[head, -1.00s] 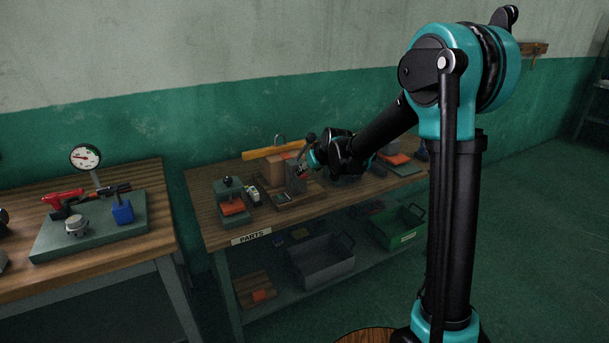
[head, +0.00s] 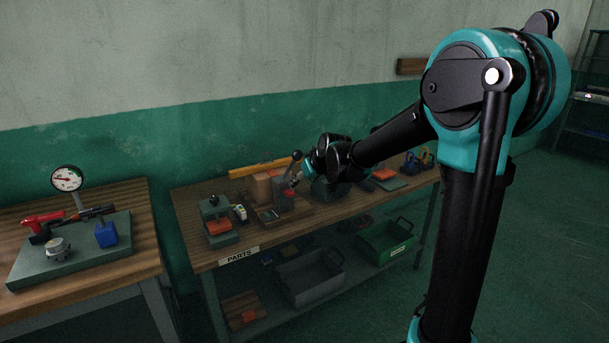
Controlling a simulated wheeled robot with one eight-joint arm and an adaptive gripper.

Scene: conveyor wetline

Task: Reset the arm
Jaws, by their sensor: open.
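My arm (head: 470,215), teal and black, stands at the right of the head view and reaches left over the parts bench (head: 182,212). My gripper (head: 297,181) is small and partly hidden by its own wrist. It is open, close to a grey block fixture (head: 283,193) with a black-knobbed lever (head: 295,162). I cannot tell whether it touches the fixture. Nothing shows held in it.
A green press with an orange pad (head: 218,226) and a brown box (head: 261,188) stand left of the fixture. A grey bin (head: 308,278) and a green bin (head: 388,240) sit on the lower shelf. A gauge stand (head: 67,180) occupies the left bench. The floor at right is clear.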

